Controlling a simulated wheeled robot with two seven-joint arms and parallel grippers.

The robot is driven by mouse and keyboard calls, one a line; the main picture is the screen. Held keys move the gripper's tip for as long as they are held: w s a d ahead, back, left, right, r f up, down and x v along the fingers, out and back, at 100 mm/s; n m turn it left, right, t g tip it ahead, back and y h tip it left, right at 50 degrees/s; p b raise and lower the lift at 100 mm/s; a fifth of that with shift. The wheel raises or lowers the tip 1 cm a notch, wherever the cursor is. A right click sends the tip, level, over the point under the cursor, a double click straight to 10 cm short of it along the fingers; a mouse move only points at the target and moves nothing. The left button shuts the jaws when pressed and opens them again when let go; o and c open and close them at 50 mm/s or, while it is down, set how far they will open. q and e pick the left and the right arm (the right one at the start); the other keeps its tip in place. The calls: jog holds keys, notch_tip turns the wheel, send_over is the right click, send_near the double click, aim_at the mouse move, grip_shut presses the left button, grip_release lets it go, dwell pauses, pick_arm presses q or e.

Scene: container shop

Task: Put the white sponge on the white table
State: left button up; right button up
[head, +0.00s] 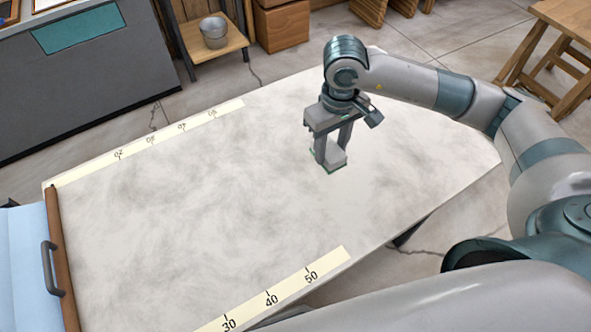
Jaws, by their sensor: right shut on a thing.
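The white table (210,215) fills the middle of the head view, with a mottled white top. My right gripper (333,155) comes in from the right and points down over the table's far right part. It is shut on the white sponge (331,160), a small pale block between its fingers. The sponge is at or just above the table top; I cannot tell whether it touches. My left gripper is not in view.
Ruler strips with numbers run along the table's far left edge (150,142) and near edge (275,297). A brown bar with a dark handle (50,268) lies at the left end. A metal bucket (214,32) stands on a wooden shelf behind. The table top is otherwise clear.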

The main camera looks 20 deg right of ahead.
jog(key=a+f+p, duration=0.1)
jog(key=a, duration=0.1)
jog(key=a+f+p, duration=0.1)
jog(key=a, duration=0.1)
jog(key=a+f+p, duration=0.1)
jog(key=a+f, duration=0.1)
jog(key=a, duration=0.1)
jog(key=shift+w+a, duration=0.1)
jog(key=shift+w, duration=0.3)
jog(key=shift+a+f, duration=0.25)
jog(key=shift+a, duration=0.05)
jog(key=shift+f, duration=0.1)
jog(key=shift+f+p, duration=0.55)
jog(key=shift+f, duration=0.1)
jog(key=shift+f+p, duration=0.5)
jog(key=shift+f, duration=0.75)
jog(key=o, duration=1.2)
jog(key=shift+r, duration=0.15)
